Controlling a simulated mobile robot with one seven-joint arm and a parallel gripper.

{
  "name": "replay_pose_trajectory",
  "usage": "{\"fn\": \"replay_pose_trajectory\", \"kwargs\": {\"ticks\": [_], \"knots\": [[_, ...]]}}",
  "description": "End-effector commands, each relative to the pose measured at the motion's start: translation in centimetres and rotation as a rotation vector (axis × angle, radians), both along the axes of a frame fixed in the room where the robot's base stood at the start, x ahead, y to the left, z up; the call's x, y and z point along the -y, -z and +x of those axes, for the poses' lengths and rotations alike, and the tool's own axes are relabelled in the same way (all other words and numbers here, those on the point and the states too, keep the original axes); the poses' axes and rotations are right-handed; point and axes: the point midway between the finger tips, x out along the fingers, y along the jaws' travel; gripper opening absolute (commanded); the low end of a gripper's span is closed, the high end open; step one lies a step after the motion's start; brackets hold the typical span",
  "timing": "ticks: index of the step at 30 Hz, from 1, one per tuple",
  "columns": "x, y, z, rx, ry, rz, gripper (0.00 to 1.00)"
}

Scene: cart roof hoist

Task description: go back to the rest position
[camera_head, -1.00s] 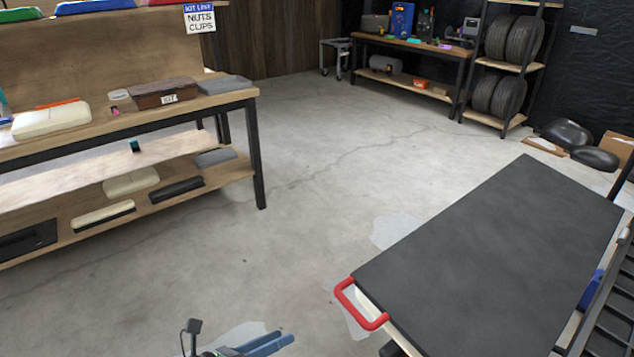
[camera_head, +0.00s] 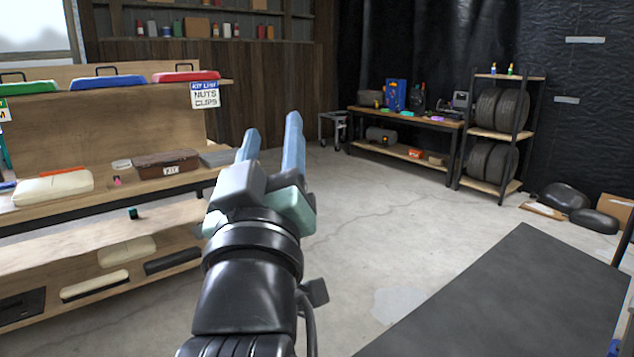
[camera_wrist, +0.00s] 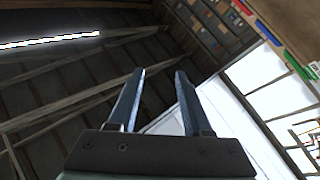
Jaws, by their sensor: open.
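My gripper (camera_head: 271,140) is raised in front of the head camera, left of the picture's middle, with its two blue-grey fingers pointing up. The fingers are apart and nothing is between them. In the wrist view my gripper (camera_wrist: 158,80) is also open and empty, pointing toward the roof beams and a bright window. My arm hides part of the left workbench and floor.
A workbench (camera_head: 150,185) with a kit box (camera_head: 166,165) and pads stands at left. A dark-topped cart (camera_head: 510,300) is at lower right. A back bench (camera_head: 420,122) and tyre shelf (camera_head: 493,132) stand behind. The concrete floor (camera_head: 375,205) between is clear.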

Motion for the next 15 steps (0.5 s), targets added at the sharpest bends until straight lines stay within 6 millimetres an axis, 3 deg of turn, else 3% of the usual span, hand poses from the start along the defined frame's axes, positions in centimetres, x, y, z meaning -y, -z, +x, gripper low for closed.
{"fn": "replay_pose_trajectory", "kwargs": {"ticks": [1, 3, 8, 9, 15], "knots": [[1.3, -2.6, -2.6, 0.088, -0.03, 0.082, 0.5], [2.6, -5.6, -6.1, 0.199, -0.084, 0.182, 0.5], [5.0, -10.7, -14.6, 0.435, -0.222, 0.358, 0.5], [4.8, -13.0, -14.2, 0.424, -0.225, 0.36, 0.5], [4.7, -18.8, -13.9, 0.417, -0.221, 0.355, 0.5]]}}
